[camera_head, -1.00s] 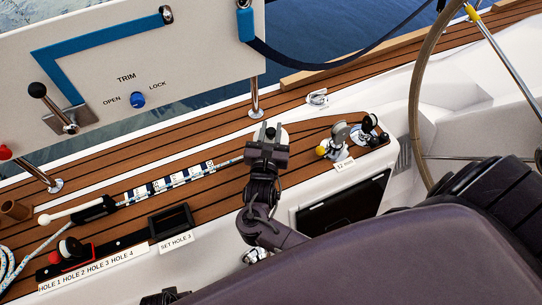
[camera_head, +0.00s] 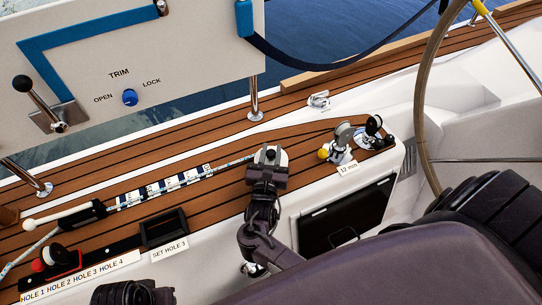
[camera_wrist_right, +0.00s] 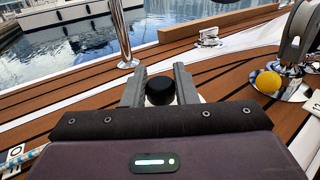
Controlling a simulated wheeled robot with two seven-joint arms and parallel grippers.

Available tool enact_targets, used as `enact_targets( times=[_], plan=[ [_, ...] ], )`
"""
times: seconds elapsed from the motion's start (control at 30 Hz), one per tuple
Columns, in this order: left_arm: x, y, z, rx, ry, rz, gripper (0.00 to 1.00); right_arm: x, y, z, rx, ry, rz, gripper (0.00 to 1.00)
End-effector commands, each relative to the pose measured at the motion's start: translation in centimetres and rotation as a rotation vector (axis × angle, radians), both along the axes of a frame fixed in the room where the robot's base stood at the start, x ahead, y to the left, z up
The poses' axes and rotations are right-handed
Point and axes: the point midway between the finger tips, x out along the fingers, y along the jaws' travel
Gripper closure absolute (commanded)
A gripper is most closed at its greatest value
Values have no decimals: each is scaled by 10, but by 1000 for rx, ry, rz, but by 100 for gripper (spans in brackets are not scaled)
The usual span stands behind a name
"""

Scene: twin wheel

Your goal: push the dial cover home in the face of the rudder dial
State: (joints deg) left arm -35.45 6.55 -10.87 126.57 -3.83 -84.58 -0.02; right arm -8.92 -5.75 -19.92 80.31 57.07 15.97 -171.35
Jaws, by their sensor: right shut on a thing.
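My right gripper (camera_head: 266,158) is shut on a black round knob, probably the dial cover's grip. In the right wrist view the knob (camera_wrist_right: 160,91) sits between the two grey fingers. A pale round piece (camera_head: 282,157) shows at the gripper's right side, low at the teak deck. I cannot tell whether it is the cover or the rudder dial's face, as the gripper hides most of it. Whether the cover is flush or raised is also hidden.
A winch-like fitting (camera_head: 342,140) and a yellow ball (camera_head: 323,154) stand to the right. A black tray (camera_head: 163,228) and a striped rope (camera_head: 165,187) lie to the left. The white TRIM panel (camera_head: 190,65) rises behind, with a steel post (camera_head: 255,98) close by.

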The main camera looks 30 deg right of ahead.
Motion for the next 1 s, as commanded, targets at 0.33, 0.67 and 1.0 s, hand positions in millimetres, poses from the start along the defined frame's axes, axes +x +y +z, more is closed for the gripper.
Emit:
enact_targets(
  times=[0.33, 0.67, 1.0],
  plan=[
    [1, -1, 1, -4, -9, -4, 64, 0, 0, -11, 2, -3, 0, 100],
    [2, -2, 0, -6, -14, -4, 64, 0, 0, -14, 1, -2, 0, 53],
    [2, -2, -3, -7, -17, -5, 64, 0, 0, -16, 2, -1, 0, 52]
  ],
)
